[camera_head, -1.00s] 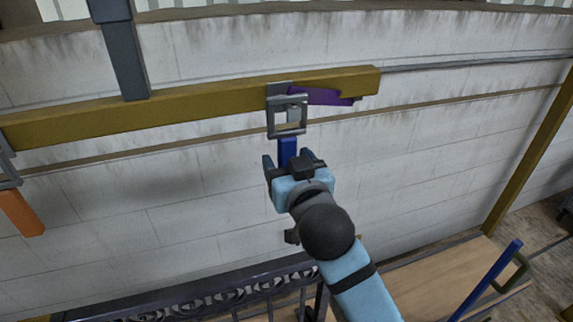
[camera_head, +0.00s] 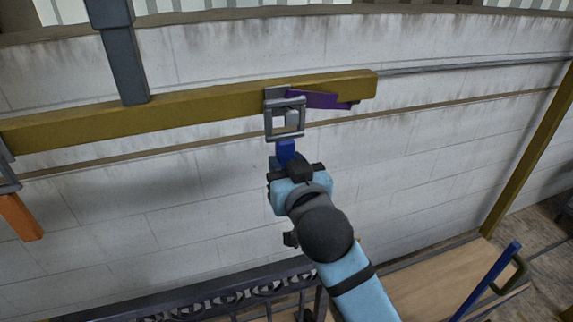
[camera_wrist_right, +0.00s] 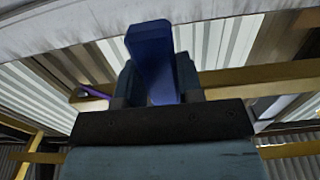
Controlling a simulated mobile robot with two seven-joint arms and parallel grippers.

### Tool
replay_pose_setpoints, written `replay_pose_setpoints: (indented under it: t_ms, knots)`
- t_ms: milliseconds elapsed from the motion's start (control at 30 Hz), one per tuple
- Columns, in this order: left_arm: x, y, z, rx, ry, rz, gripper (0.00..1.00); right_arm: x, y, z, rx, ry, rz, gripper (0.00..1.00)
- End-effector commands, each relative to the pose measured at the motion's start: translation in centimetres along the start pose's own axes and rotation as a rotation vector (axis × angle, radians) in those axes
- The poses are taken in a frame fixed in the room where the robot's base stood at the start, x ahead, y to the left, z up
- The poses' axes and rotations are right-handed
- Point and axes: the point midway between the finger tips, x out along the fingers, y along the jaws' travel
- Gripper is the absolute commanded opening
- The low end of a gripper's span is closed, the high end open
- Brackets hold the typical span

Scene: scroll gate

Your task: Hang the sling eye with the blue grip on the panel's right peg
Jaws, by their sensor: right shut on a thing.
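The sling eye (camera_head: 269,121) is a grey square frame just below and in front of the yellow beam (camera_head: 200,102), near its right end. Its blue grip (camera_head: 286,150) points down. My right gripper (camera_head: 286,164) is shut on the blue grip from below; the grip also shows between the fingers in the right wrist view (camera_wrist_right: 152,62). A small grey piece shows inside the frame; I cannot tell how the eye is held at the beam. The dark panel with scrollwork (camera_head: 230,296) is at the bottom, partly hidden by my right arm. Its right peg cannot be made out. My left gripper is not in view.
A purple piece (camera_head: 320,99) lies against the beam beside the eye. An orange grip (camera_head: 20,217) hangs below another grey frame at far left. A grey post (camera_head: 125,65) meets the beam from above. A blue bar (camera_head: 487,282) stands by a wooden surface (camera_head: 425,272) at lower right.

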Motion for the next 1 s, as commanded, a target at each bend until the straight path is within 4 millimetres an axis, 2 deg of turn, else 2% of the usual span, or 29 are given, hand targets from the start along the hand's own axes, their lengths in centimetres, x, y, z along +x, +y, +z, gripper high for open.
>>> replay_pose_setpoints:
  t_ms: [233,567,1000]
  knots:
    - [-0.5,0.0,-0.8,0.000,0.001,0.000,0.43,0.0,0.0,-1.0,0.001,0.001,0.000,0.05]
    - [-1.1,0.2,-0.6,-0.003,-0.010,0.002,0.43,-0.1,0.0,-1.5,0.001,0.001,0.000,0.05]
    - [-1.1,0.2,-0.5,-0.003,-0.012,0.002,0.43,-2.1,0.0,-1.5,0.000,0.002,0.000,0.05]
